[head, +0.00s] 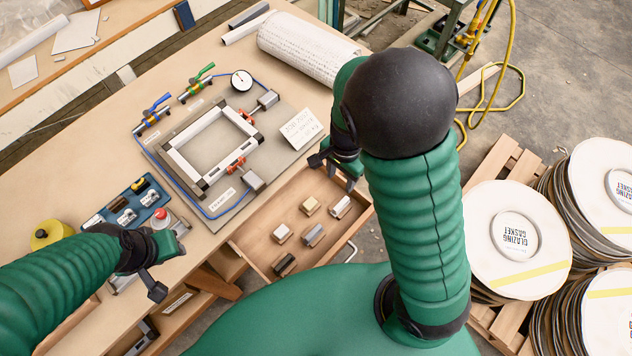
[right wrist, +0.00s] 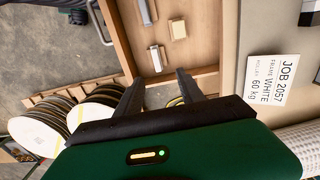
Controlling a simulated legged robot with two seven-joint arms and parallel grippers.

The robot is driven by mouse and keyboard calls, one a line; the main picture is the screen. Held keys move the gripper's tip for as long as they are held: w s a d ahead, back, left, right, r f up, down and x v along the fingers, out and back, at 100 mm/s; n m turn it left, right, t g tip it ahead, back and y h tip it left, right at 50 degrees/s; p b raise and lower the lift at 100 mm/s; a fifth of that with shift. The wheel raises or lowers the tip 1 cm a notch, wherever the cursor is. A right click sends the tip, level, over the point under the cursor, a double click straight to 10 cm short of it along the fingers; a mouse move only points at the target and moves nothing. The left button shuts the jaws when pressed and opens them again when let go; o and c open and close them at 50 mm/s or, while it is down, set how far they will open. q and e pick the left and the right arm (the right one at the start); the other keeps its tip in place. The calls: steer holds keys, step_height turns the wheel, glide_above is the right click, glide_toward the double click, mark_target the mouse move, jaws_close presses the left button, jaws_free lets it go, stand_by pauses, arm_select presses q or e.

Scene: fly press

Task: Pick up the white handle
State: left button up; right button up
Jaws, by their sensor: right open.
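The white handle (head: 341,206) lies in the open wooden drawer (head: 262,246), near its right side. It also shows in the right wrist view (right wrist: 156,58), just beyond and between the fingertips. My right gripper (head: 335,174) is open and empty above the drawer's far right part, apart from the handle. Its two spread fingers show in the right wrist view (right wrist: 161,82). My left gripper (head: 170,268) is over the bench's front edge at the left, its fingers apart with nothing between them.
The drawer also holds a cream block (head: 310,205), a grey one (head: 313,235), a beige one (head: 282,233) and a dark one (head: 284,264). A job card (head: 300,128) and a clamped frame (head: 212,146) are on the bench. Gasket stacks (head: 515,235) stand on a pallet at right.

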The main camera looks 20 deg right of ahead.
steer(key=b, duration=0.3)
glide_toward(341, 203)
steer(key=shift+s+a+f, duration=0.35)
steer(key=shift+s+a, duration=0.1)
steer(key=shift+s, duration=0.1)
steer(key=f, duration=0.2)
steer(key=w+f+b, duration=0.1)
steer(key=f, duration=0.1)
steer(key=shift+w+f, duration=0.15)
steer(key=shift+f, duration=0.2)
steer(key=f, duration=0.1)
steer(key=f+b, duration=0.1)
steer(key=f, duration=0.1)
steer(key=d+f, duration=0.1)
steer(key=shift+s+f, duration=0.3)
steer(key=shift+w+f, duration=0.15)
steer(key=shift+f, duration=0.05)
steer(key=shift+r, duration=0.1)
steer(key=c, duration=0.4)
arm_select(q)
steer(key=f, duration=0.2)
steer(key=s+f, duration=0.1)
steer(key=f, duration=0.1)
steer(key=shift+s+f, duration=0.2)
steer(key=shift+f, duration=0.2)
arm_select(e)
jaws_close()
